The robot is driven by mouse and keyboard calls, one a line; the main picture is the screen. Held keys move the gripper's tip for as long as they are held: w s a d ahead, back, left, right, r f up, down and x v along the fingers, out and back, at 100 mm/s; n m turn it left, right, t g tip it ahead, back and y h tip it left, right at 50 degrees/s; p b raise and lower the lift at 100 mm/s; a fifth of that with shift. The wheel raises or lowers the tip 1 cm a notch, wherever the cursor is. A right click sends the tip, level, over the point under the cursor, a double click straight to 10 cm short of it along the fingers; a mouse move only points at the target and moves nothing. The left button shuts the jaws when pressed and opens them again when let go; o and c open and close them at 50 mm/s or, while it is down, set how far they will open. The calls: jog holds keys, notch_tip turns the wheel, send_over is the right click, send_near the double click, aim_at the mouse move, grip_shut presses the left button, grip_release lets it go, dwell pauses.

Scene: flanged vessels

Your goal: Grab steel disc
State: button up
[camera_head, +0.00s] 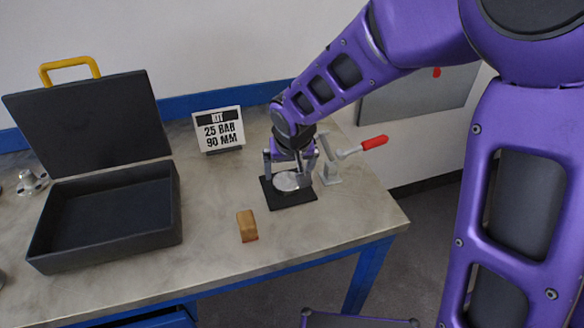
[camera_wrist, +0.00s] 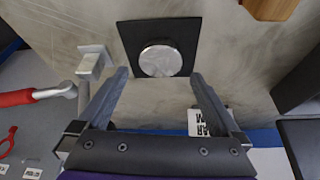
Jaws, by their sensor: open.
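The steel disc (camera_head: 287,181) is round and shiny and lies on a black square pad (camera_head: 291,199) on the bench. In the wrist view the disc (camera_wrist: 160,60) sits on the lower middle of the pad (camera_wrist: 128,29). My gripper (camera_head: 290,183) is over the pad in the head view, with its fingers partly in front of the disc. In the wrist view my gripper (camera_wrist: 159,78) is open and its two fingers stand wide apart, one towards each side of the disc. Nothing is between the fingertips, and the disc shows apart from both.
A toggle clamp with a red handle (camera_head: 374,142) stands close right of the pad. A wooden block (camera_head: 247,225) lies front left. An open black case (camera_head: 110,238) and a sign reading "KIT 25 BAR 90 MM" (camera_head: 219,130) stand to the left. A flanged part (camera_head: 31,183) is far left.

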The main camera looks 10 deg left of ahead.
aim_at(287, 181)
jog(key=b+x, duration=0.1)
jog(key=x, duration=0.4)
jog(key=shift+w+a+f, duration=0.15)
jog(key=shift+w+f, duration=0.1)
jog(key=shift+f, duration=0.05)
jog(key=shift+r, duration=0.1)
grip_shut()
